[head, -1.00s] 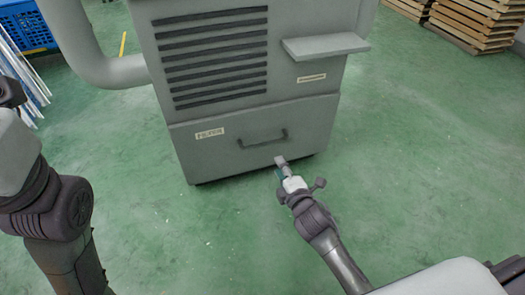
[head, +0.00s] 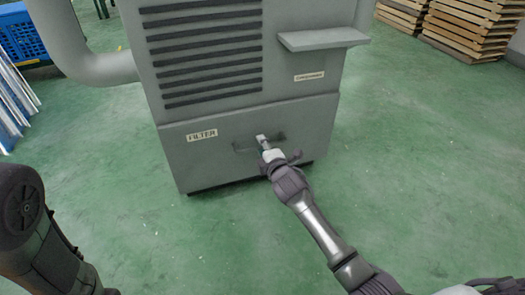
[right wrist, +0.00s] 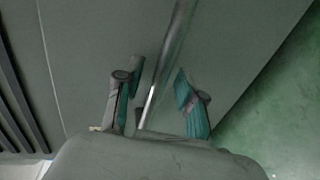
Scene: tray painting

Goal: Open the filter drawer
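The filter drawer (head: 205,163) is the grey lower front panel of a machine, with a "FILTER" label (head: 202,135). It looks shut, flush with the front. Its bar handle (right wrist: 175,40) is partly hidden behind my right gripper (head: 262,139) in the head view. In the right wrist view, my right gripper (right wrist: 160,76) is open, with one finger on each side of the handle. A gap shows between the bar and the right-hand finger; contact on the left is unclear. My left gripper is out of view; only part of that arm shows.
A grey shelf (head: 322,38) juts out from the machine above the drawer. A thick pipe (head: 95,66) runs along its left side. Wooden pallets (head: 470,25) are stacked at back right, and a blue crate (head: 22,34) stands at back left. The green floor before the drawer is clear.

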